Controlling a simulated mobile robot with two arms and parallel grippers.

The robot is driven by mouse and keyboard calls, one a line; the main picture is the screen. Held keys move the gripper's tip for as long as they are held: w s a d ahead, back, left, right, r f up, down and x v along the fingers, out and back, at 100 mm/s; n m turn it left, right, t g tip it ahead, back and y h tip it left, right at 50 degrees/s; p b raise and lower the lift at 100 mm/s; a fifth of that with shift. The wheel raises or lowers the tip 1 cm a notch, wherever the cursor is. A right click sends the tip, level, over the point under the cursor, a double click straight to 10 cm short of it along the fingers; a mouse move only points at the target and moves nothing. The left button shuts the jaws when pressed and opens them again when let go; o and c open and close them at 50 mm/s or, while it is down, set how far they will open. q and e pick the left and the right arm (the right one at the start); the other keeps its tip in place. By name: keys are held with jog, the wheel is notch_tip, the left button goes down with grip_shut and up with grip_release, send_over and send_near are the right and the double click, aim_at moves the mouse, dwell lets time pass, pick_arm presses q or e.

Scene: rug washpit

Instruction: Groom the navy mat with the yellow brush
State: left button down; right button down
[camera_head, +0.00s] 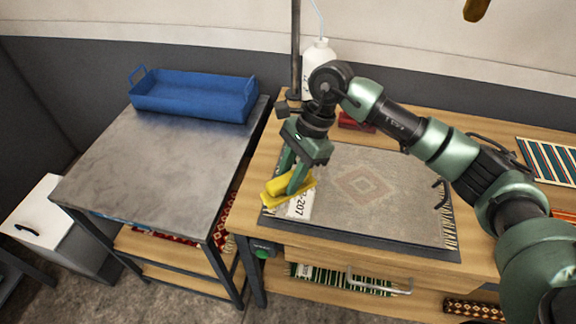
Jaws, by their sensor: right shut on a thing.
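The yellow brush (289,188) is held in my right gripper (297,172), which is shut on it. The brush is over the left edge of a mat, beside a white label reading "207" (299,205). I cannot tell whether it touches the mat. The mat (372,205) looks grey-beige rather than navy, with a faded pinkish diamond in its middle and fringed short ends. It lies flat on a dark board (360,243) on the wooden bench. My left gripper is not in view.
A blue tray (193,104) stands at the back of the grey metal table (130,165), whose front is clear. A white bottle (317,60) and a dark post (295,50) stand behind the mat. A striped rug (548,160) lies at the right. Rolled rugs sit on the lower shelves.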

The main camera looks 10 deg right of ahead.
notch_tip(320, 180, up, 2)
jog(key=shift+w+a+p, duration=0.15)
jog(key=shift+p, duration=0.15)
jog(key=shift+r, duration=0.35)
